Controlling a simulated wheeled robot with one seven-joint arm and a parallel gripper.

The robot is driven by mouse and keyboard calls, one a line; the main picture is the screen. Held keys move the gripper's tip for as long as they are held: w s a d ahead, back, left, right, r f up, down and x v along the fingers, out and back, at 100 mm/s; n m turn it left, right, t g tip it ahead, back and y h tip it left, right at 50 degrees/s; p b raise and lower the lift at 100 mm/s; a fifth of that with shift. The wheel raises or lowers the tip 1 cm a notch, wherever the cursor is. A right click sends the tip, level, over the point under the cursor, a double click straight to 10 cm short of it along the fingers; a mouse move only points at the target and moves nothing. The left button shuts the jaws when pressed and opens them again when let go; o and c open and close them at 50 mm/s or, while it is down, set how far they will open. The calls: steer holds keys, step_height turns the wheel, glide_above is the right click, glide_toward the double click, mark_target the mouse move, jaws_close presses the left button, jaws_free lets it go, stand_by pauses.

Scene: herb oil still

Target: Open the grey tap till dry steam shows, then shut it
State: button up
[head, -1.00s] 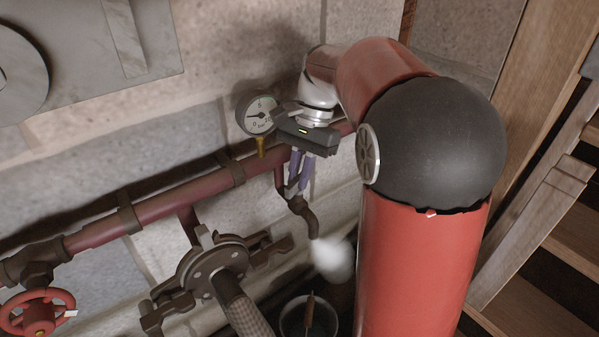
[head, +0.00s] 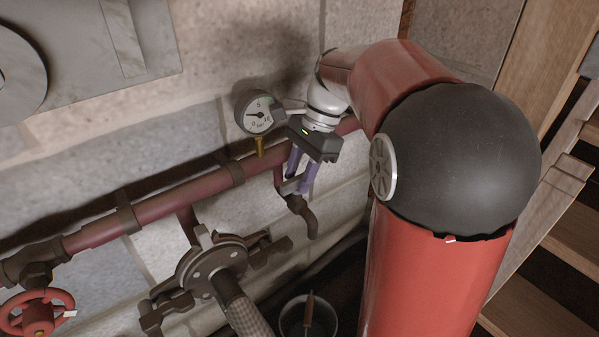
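The grey tap (head: 301,206) hangs under the red pipe, its curved spout pointing down. No steam shows at its mouth. My gripper (head: 298,188) reaches down from the upper right, its two purple fingers at the top of the tap, by its handle. A gap shows between the fingers; whether they press on the handle or only straddle it cannot be told. The fingertips partly hide the handle.
A pressure gauge (head: 259,112) stands on the red pipe (head: 170,202), close left of my gripper. A bucket (head: 308,318) with a stick-like handle is below the tap. A red handwheel (head: 37,313) and a flanged fitting (head: 211,267) are at lower left.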

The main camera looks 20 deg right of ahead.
steer(key=v, duration=0.8)
steer(key=shift+f, duration=0.1)
steer(key=shift+s+a, duration=0.1)
steer(key=shift+a, duration=0.05)
steer(key=s+a+f+n+t+h, duration=0.2)
steer(key=s+f+n+t, duration=0.1)
steer(key=s+n, duration=0.4)
steer(key=s+a+f+n+t+h, duration=0.2)
steer(key=s+f+n, duration=0.3)
steer(key=s+n, duration=0.3)
steer(key=shift+s+f+t, duration=0.35)
steer(key=shift+s+t, duration=0.55)
steer(key=shift+s, duration=0.05)
